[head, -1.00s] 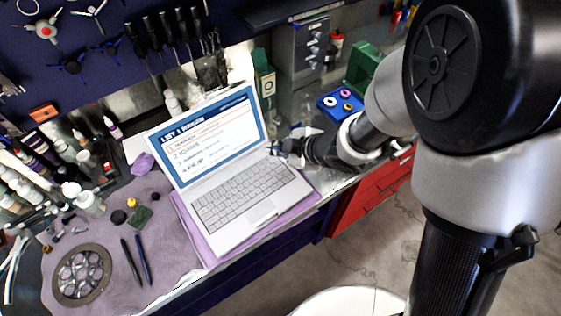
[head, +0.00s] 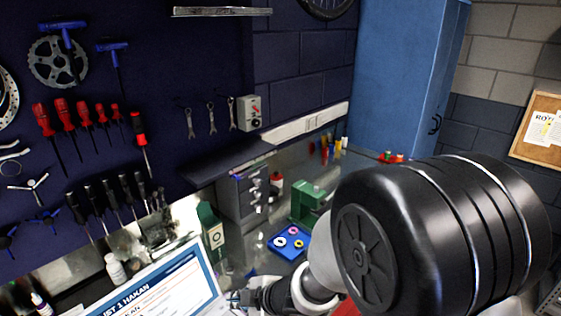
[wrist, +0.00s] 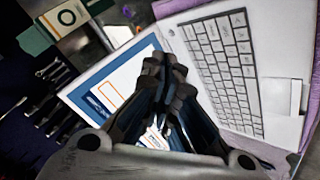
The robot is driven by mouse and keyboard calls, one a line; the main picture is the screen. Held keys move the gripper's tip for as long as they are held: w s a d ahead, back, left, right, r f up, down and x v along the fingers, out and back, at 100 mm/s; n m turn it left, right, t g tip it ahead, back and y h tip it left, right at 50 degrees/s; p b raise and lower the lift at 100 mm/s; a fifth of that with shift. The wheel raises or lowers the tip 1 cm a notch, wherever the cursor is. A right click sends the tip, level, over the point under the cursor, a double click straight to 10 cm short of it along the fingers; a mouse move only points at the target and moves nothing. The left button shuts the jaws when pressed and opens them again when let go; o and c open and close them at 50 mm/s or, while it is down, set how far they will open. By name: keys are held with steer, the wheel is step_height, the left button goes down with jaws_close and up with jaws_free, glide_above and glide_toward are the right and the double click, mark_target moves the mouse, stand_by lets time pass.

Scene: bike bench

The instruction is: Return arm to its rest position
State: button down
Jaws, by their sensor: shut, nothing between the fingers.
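My gripper (wrist: 165,75) shows in the wrist view with its black fingers drawn together and nothing between them. The open laptop (wrist: 235,75) lies behind the fingers in that view, its screen on the left and its keyboard on the right. In the head view my gripper (head: 245,299) is at the bottom edge, just right of the laptop screen (head: 165,290). Most of the laptop is cut off there. I cannot tell the gap between the fingers and the laptop.
A blue tray (head: 289,242) with small rings, a green vise-like block (head: 308,203) and a grey drawer unit (head: 240,200) stand behind my arm on the bench. Screwdrivers (head: 118,205) and wrenches (head: 211,118) hang on the wall. A blue cabinet (head: 405,80) stands at the back right.

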steer(key=d+r+m+t+h, duration=0.1)
steer(key=d+r+m+h, duration=0.1)
steer(key=d+r+m, duration=0.35)
steer(key=s+d+r+m+t+h, duration=0.1)
steer(key=d+r+m+h, duration=0.15)
steer(key=d, duration=0.65)
steer(key=d+r+m+t+h, duration=0.1)
steer(key=d+r+m+h, duration=0.3)
steer(key=d, duration=0.4)
steer(key=s+d+r+m+g, duration=0.1)
steer(key=s+m, duration=0.3)
steer(key=s, duration=0.5)
steer(key=s+d+r+m+g+y+b, duration=0.1)
steer(key=s+m, duration=0.3)
steer(key=s, duration=0.6)
steer(key=shift+s+d+r+m+g, duration=0.2)
steer(key=shift+d+r+m+g, duration=0.1)
steer(key=shift+d+r+g, duration=0.5)
steer(key=shift+a, duration=0.1)
